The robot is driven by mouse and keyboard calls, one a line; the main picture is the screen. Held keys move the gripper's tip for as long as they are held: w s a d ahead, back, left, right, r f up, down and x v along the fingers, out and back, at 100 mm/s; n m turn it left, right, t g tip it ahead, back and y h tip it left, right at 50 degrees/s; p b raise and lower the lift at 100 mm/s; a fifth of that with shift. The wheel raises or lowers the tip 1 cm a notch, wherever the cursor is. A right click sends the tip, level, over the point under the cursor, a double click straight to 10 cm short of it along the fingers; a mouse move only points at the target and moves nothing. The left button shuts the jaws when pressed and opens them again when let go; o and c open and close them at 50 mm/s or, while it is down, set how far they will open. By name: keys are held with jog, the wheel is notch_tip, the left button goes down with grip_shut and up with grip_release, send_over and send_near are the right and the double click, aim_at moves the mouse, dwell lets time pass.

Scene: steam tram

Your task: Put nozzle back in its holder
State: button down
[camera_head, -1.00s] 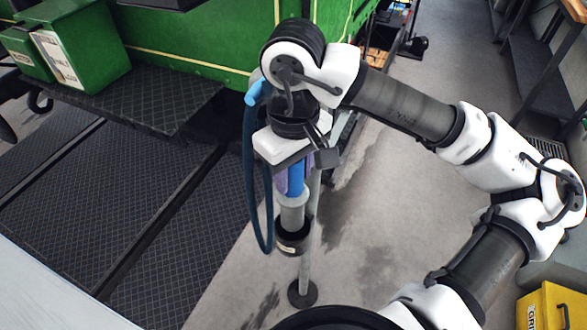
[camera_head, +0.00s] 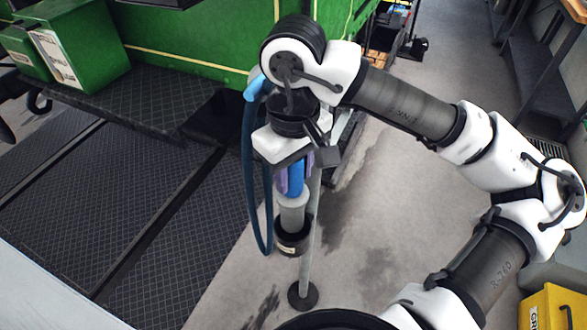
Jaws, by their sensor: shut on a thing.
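My gripper (camera_head: 295,178) points down in the head view, with purple finger pads on either side of the nozzle. It is shut on the nozzle (camera_head: 292,212), which has a blue upper body and a grey lower part. The nozzle is about upright. Its lower end meets the black cup-shaped holder (camera_head: 291,243) on a stand; I cannot tell how deep it sits in the cup. A dark blue hose (camera_head: 249,170) with a light blue end piece (camera_head: 257,89) loops down left of my gripper. My wrist hides the nozzle's top.
The stand's pole (camera_head: 306,265) rises from a round black base (camera_head: 303,295). A green tram body (camera_head: 190,35) and dark tread plates (camera_head: 150,220) lie to the left. A yellow box (camera_head: 553,308) is at lower right. The grey floor between is clear.

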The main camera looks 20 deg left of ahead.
aim_at(293, 196)
jog(key=shift+f+b, duration=3.3)
jog(key=shift+b, duration=0.55)
jog(key=c, duration=0.9)
grip_release()
jog(key=shift+o, duration=0.2)
notch_tip(293, 196, up, 14)
jog(key=shift+f+p, duration=0.1)
jog(key=shift+p, duration=0.3)
